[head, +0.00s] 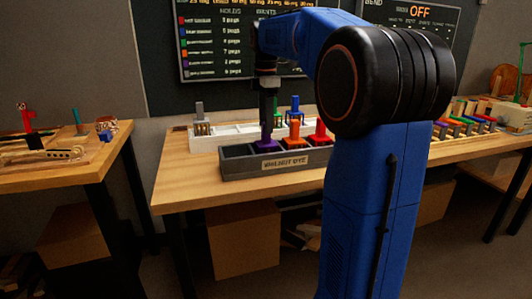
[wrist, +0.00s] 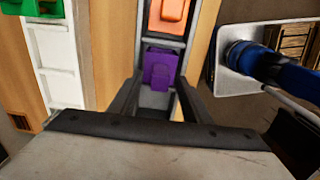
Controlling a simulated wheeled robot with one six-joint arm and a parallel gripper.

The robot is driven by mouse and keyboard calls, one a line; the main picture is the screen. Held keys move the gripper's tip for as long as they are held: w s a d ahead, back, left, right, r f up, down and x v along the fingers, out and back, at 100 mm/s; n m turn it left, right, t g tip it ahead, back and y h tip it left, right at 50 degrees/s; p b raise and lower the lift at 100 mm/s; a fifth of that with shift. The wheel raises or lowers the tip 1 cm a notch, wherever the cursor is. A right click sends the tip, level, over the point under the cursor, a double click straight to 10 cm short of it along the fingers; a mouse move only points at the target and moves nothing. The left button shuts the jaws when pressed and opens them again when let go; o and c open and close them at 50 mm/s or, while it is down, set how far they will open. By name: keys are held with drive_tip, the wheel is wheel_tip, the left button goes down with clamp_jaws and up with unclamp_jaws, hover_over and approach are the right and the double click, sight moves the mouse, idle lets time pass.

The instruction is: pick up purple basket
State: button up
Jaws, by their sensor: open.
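The purple basket (head: 266,143) sits in a compartment of the grey tray (head: 235,165) on the bench, toward its left end. In the wrist view the purple basket (wrist: 160,66) lies ahead of and between my fingertips. My gripper (wrist: 160,84) is open and empty, one finger to each side of the basket's near end. In the head view my gripper (head: 267,122) points down just above the basket. I cannot tell whether the fingers touch it.
An orange basket (head: 295,131) and a red basket (head: 320,129) stand in the same tray, to the right. A white tray (head: 228,130) behind holds grey, green and blue ones. The bench top (head: 180,180) is clear at left. Colored pieces (head: 465,125) line the right side.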

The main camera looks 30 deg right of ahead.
drive_tip(key=shift+f, duration=0.6)
clamp_jaws()
